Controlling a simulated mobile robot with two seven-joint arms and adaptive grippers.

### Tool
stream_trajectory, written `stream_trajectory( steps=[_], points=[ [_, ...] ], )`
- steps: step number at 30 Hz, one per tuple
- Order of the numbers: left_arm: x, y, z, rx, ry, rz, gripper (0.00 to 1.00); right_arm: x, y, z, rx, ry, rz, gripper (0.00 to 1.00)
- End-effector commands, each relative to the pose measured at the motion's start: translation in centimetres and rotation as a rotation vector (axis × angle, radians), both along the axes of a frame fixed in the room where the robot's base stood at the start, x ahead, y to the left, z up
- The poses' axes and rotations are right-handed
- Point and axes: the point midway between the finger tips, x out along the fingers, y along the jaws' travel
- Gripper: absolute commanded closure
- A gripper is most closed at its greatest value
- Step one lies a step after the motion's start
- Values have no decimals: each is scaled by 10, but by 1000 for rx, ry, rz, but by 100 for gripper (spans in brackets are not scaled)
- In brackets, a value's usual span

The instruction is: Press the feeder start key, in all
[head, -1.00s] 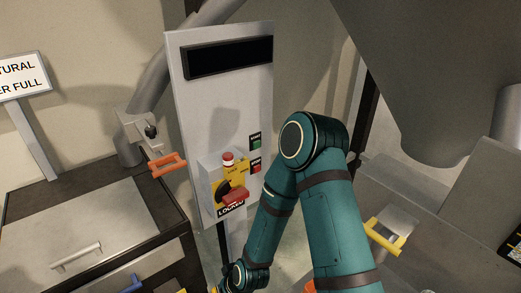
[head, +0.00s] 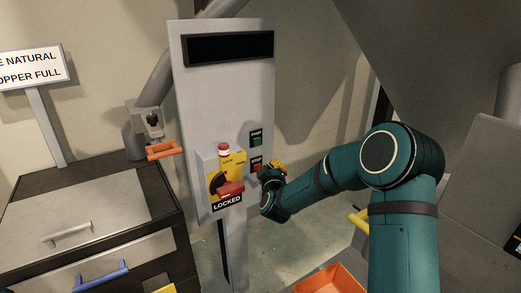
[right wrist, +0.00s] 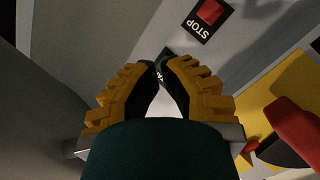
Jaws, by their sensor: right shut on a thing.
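The green start key (head: 256,141) with its START label is on the right side of the grey panel (head: 222,100) in the head view. The red stop key (head: 255,166) is just below it and also shows upside down in the right wrist view (right wrist: 210,11). My right gripper (head: 276,167) is beside the panel's right edge, close to the stop key and lower than the start key. In the right wrist view its yellow fingers (right wrist: 160,66) close together at the tips on something too small or hidden to make out. My left gripper is out of view.
Left of the keys, a yellow switch box (head: 213,176) carries a red-topped button (head: 224,150), a red handle (head: 230,188) and a LOCKED label. An orange handle (head: 166,151) sticks out further left. An orange bin (head: 331,281) is below my right arm.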

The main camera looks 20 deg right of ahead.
Motion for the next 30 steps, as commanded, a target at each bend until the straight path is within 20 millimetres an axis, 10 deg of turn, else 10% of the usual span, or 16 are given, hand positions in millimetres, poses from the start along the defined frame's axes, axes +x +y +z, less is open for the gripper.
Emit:
stream_trajectory(
  steps=[9,30],
  points=[
    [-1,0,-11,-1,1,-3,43,3,-36,39,-162,-69,-108,100],
    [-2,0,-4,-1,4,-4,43,30,-32,41,-165,-71,-110,100]
  ],
)
